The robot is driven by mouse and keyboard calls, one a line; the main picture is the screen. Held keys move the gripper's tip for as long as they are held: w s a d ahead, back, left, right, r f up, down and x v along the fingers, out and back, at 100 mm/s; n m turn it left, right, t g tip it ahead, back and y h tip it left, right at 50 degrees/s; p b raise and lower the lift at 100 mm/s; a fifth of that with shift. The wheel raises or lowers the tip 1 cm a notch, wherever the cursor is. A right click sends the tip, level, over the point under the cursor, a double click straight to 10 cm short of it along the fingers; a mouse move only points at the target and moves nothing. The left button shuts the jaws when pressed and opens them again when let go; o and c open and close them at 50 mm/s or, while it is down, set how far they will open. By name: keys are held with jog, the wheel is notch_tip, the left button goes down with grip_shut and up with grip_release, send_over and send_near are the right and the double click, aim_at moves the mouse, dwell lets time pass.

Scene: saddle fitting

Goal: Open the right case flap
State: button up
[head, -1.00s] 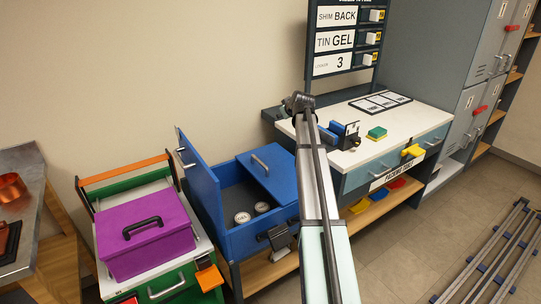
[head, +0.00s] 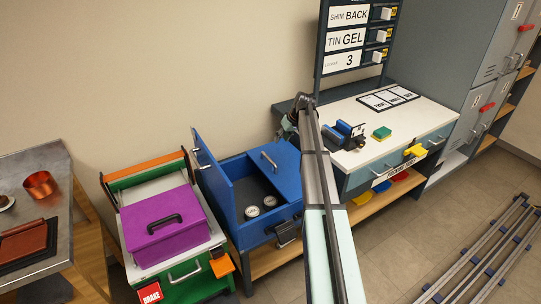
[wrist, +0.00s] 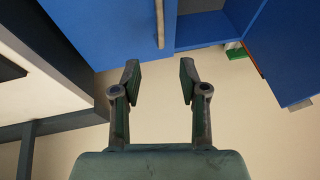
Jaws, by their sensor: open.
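The blue case (head: 238,229) stands left of the white-topped bench. Its right flap (head: 282,172) lies shut, with a bar handle (head: 268,161) on top. Its left flap (head: 209,175) stands up, open, and two round tins lie inside. In the wrist view my gripper (wrist: 160,70) is open and empty. The right flap's blue face (wrist: 110,30) and its handle (wrist: 160,22) are just beyond the fingertips, apart from them. The open compartment (wrist: 203,27) and raised left flap (wrist: 285,50) are at the upper right there. In the head view my gripper is mostly hidden behind my arm.
Floor at the right is open beside rails.

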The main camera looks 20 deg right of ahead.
aim_at(269, 158)
jog(key=p+x, duration=0.4)
jog(key=x, duration=1.1)
jog(key=shift+w+f, duration=0.15)
grip_shut()
